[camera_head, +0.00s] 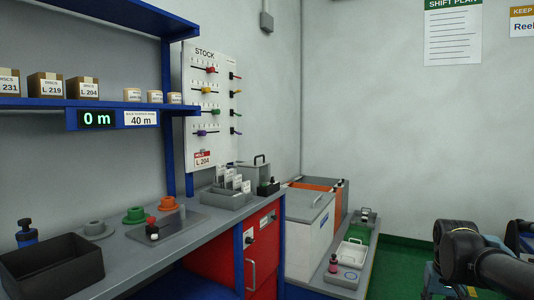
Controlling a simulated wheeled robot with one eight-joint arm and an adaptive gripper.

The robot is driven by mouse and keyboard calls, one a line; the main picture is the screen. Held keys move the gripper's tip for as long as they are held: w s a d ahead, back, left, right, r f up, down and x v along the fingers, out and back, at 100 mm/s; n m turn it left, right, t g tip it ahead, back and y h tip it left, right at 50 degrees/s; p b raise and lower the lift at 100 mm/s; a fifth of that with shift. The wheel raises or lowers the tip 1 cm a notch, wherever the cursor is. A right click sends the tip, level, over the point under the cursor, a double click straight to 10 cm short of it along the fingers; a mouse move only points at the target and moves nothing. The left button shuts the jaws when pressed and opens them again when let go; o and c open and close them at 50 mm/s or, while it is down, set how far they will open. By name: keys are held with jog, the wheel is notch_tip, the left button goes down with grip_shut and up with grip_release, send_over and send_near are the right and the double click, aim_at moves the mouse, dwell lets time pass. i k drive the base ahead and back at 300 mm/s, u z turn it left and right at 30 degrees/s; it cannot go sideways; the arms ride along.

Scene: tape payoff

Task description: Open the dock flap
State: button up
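I cannot tell for sure which part is the dock flap. A grey box (255,172) with a dark handle on top stands at the far end of the bench. Beyond the bench, a white bin (308,228) has a grey lid (305,205) with a small handle, and the lid looks shut. Under the bench is a red door (262,250) with a pale handle, and it looks shut. Dark links of my arm show at the right edge. My gripper's fingertips do not show, and my arm is well apart from the bench and bins.
The bench (190,245) carries a black tray (50,265), coloured discs, a red-capped bottle (152,230) and a grey card tray (228,197). A blue shelf (100,103) overhangs it. A low grey stand (350,265) holds small items. Green floor (395,262) is clear right of it.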

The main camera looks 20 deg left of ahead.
aim_at(255, 164)
jog(key=u, duration=0.35)
jog(key=i, duration=1)
jog(key=u, duration=0.85)
jog(key=i, duration=0.5)
jog(key=u, duration=0.35)
